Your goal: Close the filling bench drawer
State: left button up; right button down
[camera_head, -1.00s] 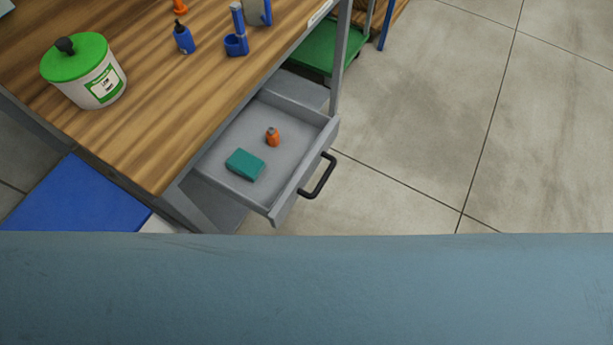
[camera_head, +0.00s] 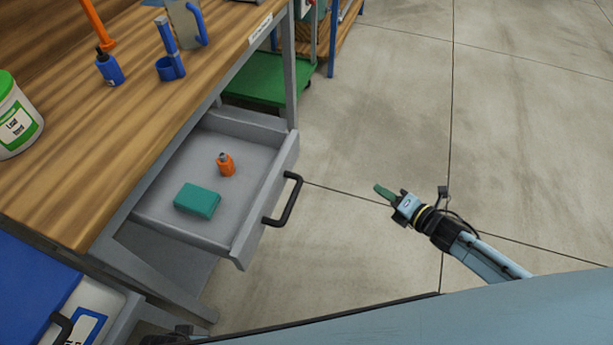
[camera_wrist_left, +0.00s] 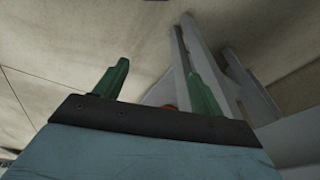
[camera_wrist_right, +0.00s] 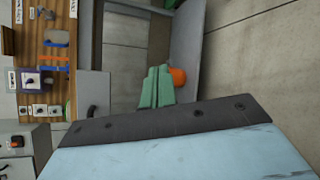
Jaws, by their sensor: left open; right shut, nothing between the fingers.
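The filling bench drawer (camera_head: 268,200) stands pulled out from under the wooden bench top in the head view. It is grey with a black bar handle (camera_head: 284,200) on its front. A teal block (camera_head: 197,201) and a small orange bottle (camera_head: 226,165) lie inside it. My right gripper (camera_head: 383,191) is shut and empty, out over the floor to the right of the handle and apart from it. Its green fingers are together in the right wrist view (camera_wrist_right: 156,88). My left gripper (camera_wrist_left: 160,88) is open in the left wrist view, its fingers wide apart, with grey frame parts beyond.
The wooden bench top (camera_head: 110,130) carries a green-lidded tub (camera_head: 14,122), a blue bottle (camera_head: 110,69) and a blue holder (camera_head: 170,65). A blue-lidded box (camera_head: 35,290) is at lower left. A green shelf (camera_head: 262,80) stands behind the drawer. The floor right of the drawer is clear.

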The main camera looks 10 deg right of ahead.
jog(key=w+a+r+n+y+b, duration=0.1)
jog(key=a+r+n+y+b, duration=0.35)
jog(key=n, duration=0.55)
jog(key=n+g+y, duration=0.4)
jog(key=n, duration=0.5)
send_near(292, 158)
jog(key=b+x, duration=0.2)
jog(key=x, duration=0.4)
pick_arm(q)
notch_tip(292, 158, up, 11)
jog(key=w+d+t, duration=0.1)
jog(key=w, duration=0.2)
jog(key=shift+d, duration=0.2)
pick_arm(e)
jog(key=shift+w+a, duration=0.25)
jog(key=shift+a, duration=0.15)
